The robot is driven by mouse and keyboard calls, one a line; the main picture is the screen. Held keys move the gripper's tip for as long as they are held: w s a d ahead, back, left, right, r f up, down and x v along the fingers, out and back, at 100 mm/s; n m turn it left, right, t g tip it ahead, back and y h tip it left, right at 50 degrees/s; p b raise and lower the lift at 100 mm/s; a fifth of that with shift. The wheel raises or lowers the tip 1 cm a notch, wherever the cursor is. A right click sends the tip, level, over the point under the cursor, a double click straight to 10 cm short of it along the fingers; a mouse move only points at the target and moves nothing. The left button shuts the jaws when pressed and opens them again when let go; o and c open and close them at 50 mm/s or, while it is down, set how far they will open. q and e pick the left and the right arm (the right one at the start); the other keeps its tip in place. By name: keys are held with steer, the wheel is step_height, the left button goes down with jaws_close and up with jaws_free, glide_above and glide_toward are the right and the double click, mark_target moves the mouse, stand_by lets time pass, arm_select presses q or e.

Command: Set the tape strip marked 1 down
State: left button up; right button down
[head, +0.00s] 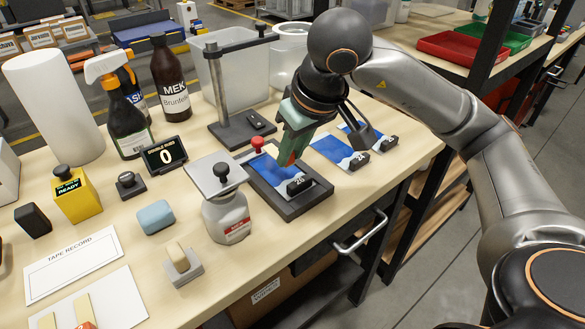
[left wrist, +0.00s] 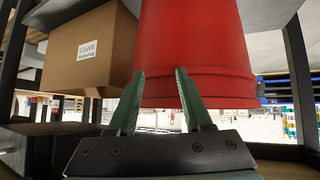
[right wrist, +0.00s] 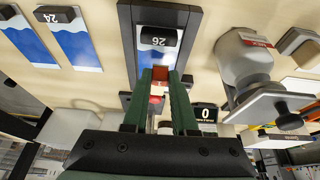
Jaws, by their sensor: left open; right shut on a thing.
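My right gripper (head: 286,150) is over the dark tray (head: 316,205), with its fingertips pointing down. It is shut on a small reddish-brown thing (right wrist: 160,73), probably the tape strip; no mark 1 can be read on it. The tray holds a blue-and-white printed sheet (head: 274,178) with a black number block (head: 299,185). Whether the held piece touches the sheet cannot be told. My left gripper (left wrist: 161,76) is open and empty in the left wrist view, outside the head view, close to a red bucket (left wrist: 190,50).
A white bottle (head: 227,215) with a grey plate over it stands left of the tray. A post stand (head: 217,85) is behind. More printed sheets (head: 330,150) lie to the right. A tape record card (head: 72,262) and a card with pale strips (head: 115,295) lie at the front left.

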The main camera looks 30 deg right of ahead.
mark_target(292, 164)
steer(key=shift+w+d+f, duration=0.25)
steer(key=shift+w+f, duration=0.05)
steer(key=shift+f, duration=0.2)
step_height(292, 164, down, 3)
steer(key=shift+w+f+b, duration=0.15)
steer(key=shift+f+b, duration=0.05)
steer(key=shift+b, duration=0.2)
arm_select(q)
steer(key=shift+s+a+f, duration=0.1)
steer(key=shift+s+f, duration=0.25)
steer(key=shift+f, duration=0.1)
arm_select(e)
steer(key=shift+f, duration=0.15)
steer(key=c, duration=0.7)
jaws_free()
arm_select(q)
steer(key=shift+w, duration=0.15)
